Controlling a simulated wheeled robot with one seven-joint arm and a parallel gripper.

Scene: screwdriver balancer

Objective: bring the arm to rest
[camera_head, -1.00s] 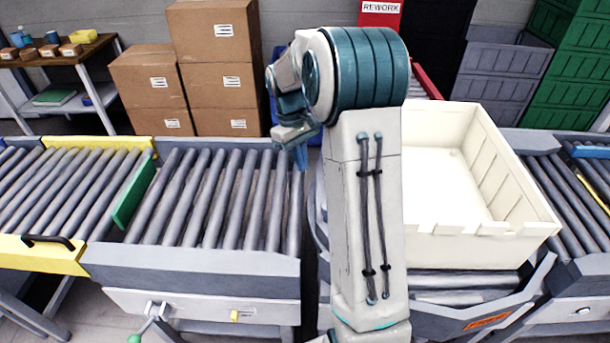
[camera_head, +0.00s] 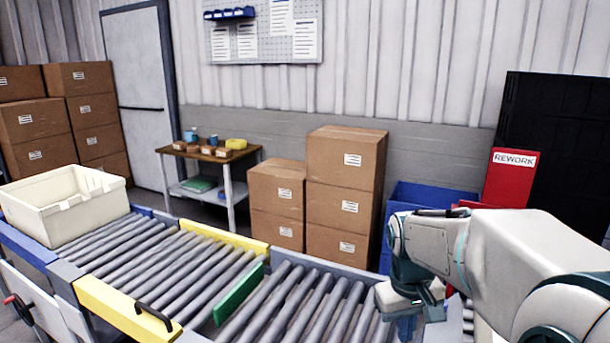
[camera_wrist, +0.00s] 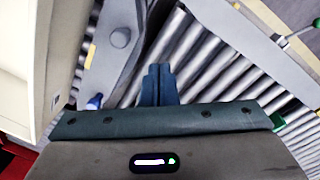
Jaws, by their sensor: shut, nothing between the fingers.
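My gripper (camera_head: 406,326) hangs at the lower right of the head view, pointing down over the right end of the roller conveyor (camera_head: 290,310). In the wrist view its two blue fingers (camera_wrist: 158,85) are pressed together, with nothing between them. Rollers (camera_wrist: 215,65) show beyond the fingertips. My arm comes in from the right edge of the head view, bent at the wrist. Its base and lower links are out of view.
A green divider (camera_head: 238,294) stands up across the rollers, left of my gripper. A cream tote (camera_head: 75,222) sits on the conveyor at far left. Stacked cartons (camera_head: 340,190), a blue bin (camera_head: 425,197) and a red REWORK sign (camera_head: 510,178) are behind.

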